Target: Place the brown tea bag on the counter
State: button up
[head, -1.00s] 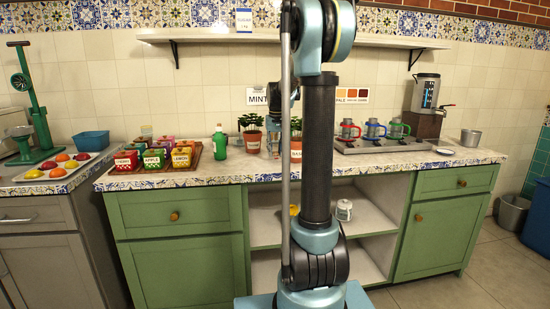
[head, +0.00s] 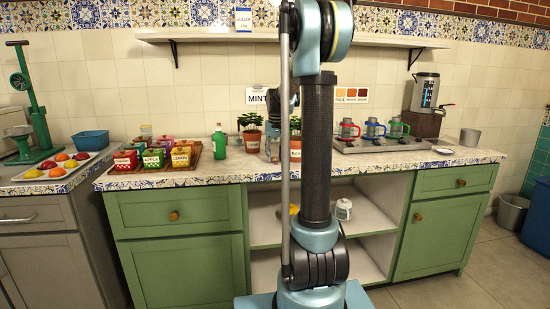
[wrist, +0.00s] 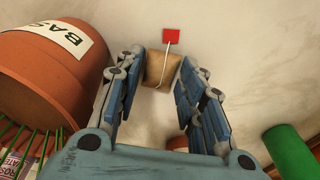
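The brown tea bag (wrist: 160,70) shows in the wrist view between my fingertips, with a white string and a red tag (wrist: 171,36) beyond it over the pale counter (wrist: 225,30). My gripper (wrist: 162,68) has a finger along each side of the bag, and the bag fills the gap between the tips. Whether the bag touches the counter is hard to tell. In the head view my gripper is mostly hidden behind my arm, near the potted plants, and the tea bag cannot be made out there. The counter (head: 225,172) runs across that view.
A terracotta pot labelled BAS (wrist: 45,60) is close on the left in the wrist view, and a green object (wrist: 290,150) is at lower right. In the head view, tea boxes (head: 153,157) and a green bottle (head: 220,145) stand left, teapots on a tray (head: 400,146) right.

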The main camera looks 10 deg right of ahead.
aim_at(276, 159)
notch_tip(276, 159, up, 12)
jog(key=s, duration=0.1)
jog(key=shift+s, duration=0.3)
